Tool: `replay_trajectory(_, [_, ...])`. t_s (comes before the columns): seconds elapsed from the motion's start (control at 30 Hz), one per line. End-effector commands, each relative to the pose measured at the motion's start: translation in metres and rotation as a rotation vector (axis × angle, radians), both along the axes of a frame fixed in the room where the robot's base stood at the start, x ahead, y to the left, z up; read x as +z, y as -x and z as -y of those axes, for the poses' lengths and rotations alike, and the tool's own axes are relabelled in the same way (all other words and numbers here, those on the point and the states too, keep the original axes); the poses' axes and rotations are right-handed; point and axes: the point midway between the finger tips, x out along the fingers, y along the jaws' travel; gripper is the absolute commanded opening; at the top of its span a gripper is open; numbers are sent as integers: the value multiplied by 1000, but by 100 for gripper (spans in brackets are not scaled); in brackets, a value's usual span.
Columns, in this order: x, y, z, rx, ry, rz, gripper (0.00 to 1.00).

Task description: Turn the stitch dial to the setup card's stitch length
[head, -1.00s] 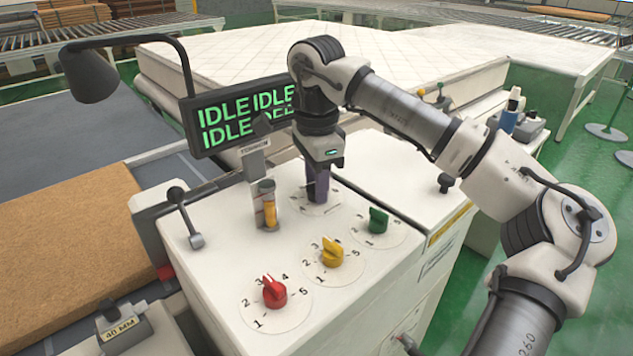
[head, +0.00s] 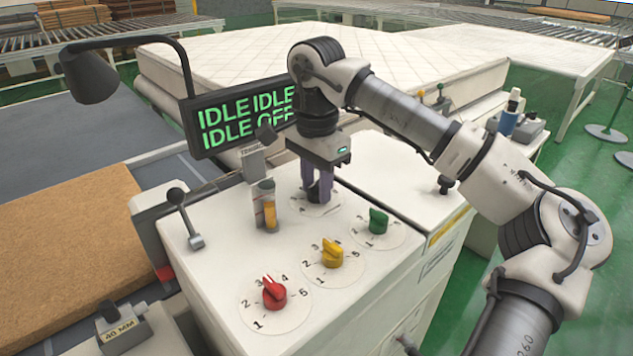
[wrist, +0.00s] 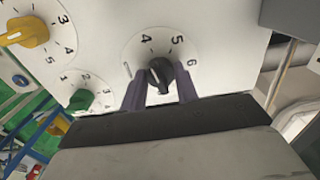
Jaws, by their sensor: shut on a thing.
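The black stitch dial (wrist: 161,74) sits on a round white scale (wrist: 136,54) with 4, 5 and 6 readable around it. My gripper (wrist: 160,94) has one purple finger on each side of the dial and is shut on it. I cannot tell exactly which number its pointer marks. In the head view my gripper (head: 318,190) points down at the far part of the white console top (head: 225,262), and its fingers mostly hide the dial. I cannot make out a readable setup card.
Red (head: 274,292), yellow (head: 332,254) and green (head: 378,221) dials stand nearer on the console. A post with a yellow part (head: 269,214) stands just left of my gripper. A lit IDLE display (head: 240,115), a lamp (head: 88,75) and a lever (head: 184,215) are close by.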

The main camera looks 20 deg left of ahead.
Motion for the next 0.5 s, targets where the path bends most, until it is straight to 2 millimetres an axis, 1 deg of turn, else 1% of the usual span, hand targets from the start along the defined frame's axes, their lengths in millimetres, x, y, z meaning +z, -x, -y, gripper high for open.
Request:
replay_trajectory(0.13, [1, 0, 0, 1, -2, 2, 8])
replay_trajectory(0.17, [1, 0, 0, 1, -2, 2, 33])
replay_trajectory(0.3, [1, 0, 0, 0, -1, 2, 51])
replay_trajectory(0.5, [0, 0, 0, 0, 0, 1, 52])
